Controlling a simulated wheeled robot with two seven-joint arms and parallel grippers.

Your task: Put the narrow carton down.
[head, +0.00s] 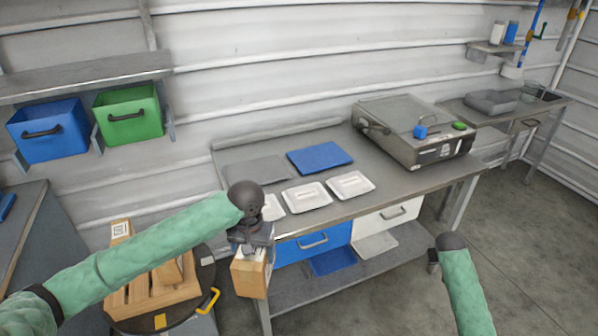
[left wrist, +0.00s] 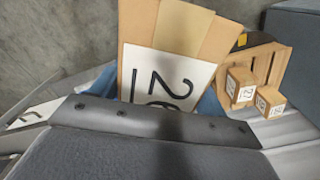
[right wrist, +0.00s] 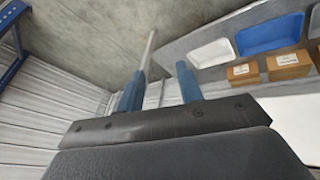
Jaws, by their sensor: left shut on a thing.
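My left gripper (head: 250,245) is shut on the narrow carton (head: 250,278), a brown box with a tape strip and a white label. The carton hangs in the air beside the left front corner of the workbench (head: 400,200). In the left wrist view the carton (left wrist: 172,30) fills the top middle between the blue fingers, its label marked with a large 2. My right gripper (right wrist: 160,88) is open and empty, its blue fingers apart. In the head view my right arm is at lower right and its fingers are not clearly seen.
White trays (head: 306,196) and a blue mat (head: 319,157) lie on the bench.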

